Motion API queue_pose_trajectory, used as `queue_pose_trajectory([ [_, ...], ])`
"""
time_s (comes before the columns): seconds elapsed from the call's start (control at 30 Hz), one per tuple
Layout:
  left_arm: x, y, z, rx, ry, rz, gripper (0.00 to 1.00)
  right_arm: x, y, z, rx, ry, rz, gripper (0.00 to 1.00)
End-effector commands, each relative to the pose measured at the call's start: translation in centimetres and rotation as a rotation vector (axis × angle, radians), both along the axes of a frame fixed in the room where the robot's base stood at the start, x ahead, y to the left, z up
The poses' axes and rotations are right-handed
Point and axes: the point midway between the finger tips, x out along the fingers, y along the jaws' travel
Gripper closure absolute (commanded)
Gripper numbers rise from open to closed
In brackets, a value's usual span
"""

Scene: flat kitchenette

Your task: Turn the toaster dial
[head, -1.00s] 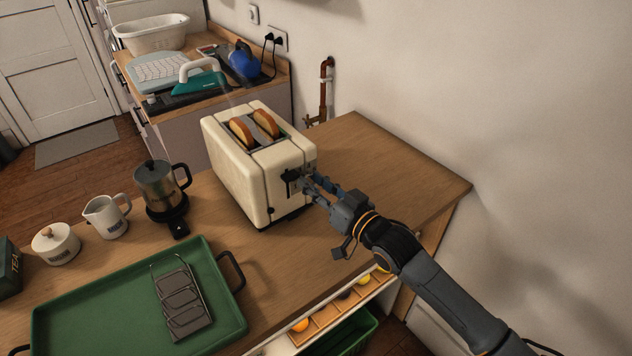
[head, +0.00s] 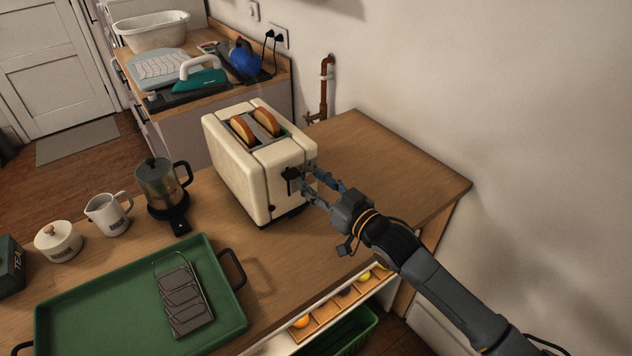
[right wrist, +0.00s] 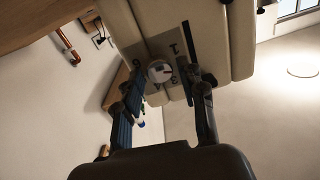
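The cream toaster (head: 246,172) stands on the wooden counter with two bread slices (head: 265,122) showing in its slots. Its dial (right wrist: 160,72) is a small round light knob with a dark mark, seen between the fingers in the right wrist view; in the head view the fingers cover it. My right gripper (head: 316,180) is at the toaster's control face, fingers spread. In the right wrist view the right gripper (right wrist: 162,72) has a fingertip on each side of the dial, with visible gaps. A dark lever (head: 289,178) shows left of the fingers. My left gripper is out of view.
A green tray (head: 110,315) holding a dark metal rack (head: 184,300) lies at the front left. A metal pot (head: 158,187), a white jug (head: 107,214) and a lidded bowl (head: 58,242) stand left of the toaster. An open drawer (head: 330,312) is below. Counter right of the toaster is clear.

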Motion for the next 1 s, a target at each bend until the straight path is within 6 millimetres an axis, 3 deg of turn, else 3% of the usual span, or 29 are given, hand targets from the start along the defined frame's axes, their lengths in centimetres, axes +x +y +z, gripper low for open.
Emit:
queue_pose_trajectory([
  [0.43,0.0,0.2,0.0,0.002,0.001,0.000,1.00,-0.7,-0.7,0.1,0.001,-0.002,-0.001,0.48],
  [0.8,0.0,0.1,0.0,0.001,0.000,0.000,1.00,-6.4,-5.4,0.1,-0.001,0.002,-0.001,0.48],
  [1.0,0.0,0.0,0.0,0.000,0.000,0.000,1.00,-8.6,-7.2,0.2,0.000,0.000,-0.001,0.48],
])
